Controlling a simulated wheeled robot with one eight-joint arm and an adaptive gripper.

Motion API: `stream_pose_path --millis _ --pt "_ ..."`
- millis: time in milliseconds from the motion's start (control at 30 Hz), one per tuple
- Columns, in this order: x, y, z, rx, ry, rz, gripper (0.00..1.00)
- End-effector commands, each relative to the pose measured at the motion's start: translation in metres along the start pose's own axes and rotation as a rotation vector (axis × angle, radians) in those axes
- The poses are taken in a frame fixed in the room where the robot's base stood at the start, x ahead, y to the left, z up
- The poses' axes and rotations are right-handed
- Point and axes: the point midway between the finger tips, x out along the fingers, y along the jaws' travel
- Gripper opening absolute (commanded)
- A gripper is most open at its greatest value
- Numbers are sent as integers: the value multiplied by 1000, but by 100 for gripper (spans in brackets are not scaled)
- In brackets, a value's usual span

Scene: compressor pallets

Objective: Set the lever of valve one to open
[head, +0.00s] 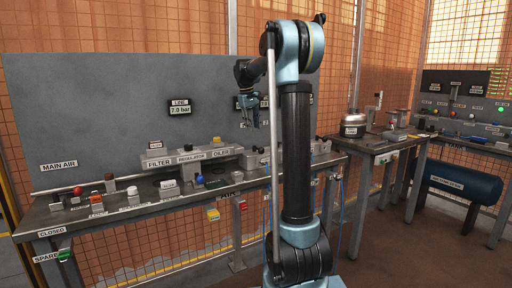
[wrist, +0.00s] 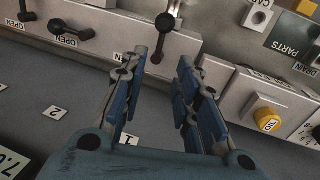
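In the wrist view, a black lever (wrist: 164,24) with a rounded end stands on a light grey valve block just beyond my gripper (wrist: 159,68). A label "1" (wrist: 131,139) lies on the panel on the same side, so this appears to be valve one. An "OPEN" label (wrist: 123,57) by it is partly covered by a finger. My gripper is open, with its blue-padded fingers spread on either side of the lever's line; nothing is between the pads. Contact cannot be told. In the head view, my gripper (head: 249,112) hangs above the bench, and I cannot pick out the valve.
Two other black levers (wrist: 70,30) (wrist: 25,12) with "OPEN" labels stand to the left in the wrist view. A yellow knob (wrist: 267,119) labelled "OIL" is at right. The bench (head: 130,211) carries several fittings; a second table (head: 375,146) stands at right.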

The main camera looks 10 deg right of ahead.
Motion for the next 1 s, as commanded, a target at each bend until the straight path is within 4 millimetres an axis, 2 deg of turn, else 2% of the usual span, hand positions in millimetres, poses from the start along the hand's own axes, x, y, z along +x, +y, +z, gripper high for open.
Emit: stream_pose_path --millis 300,500,700,1000 --pt "57 0 0 2 0 0 29" --pt "86 0 0 1 0 0 29" --pt "101 0 0 1 0 0 29" --pt "104 0 0 1 0 0 29"
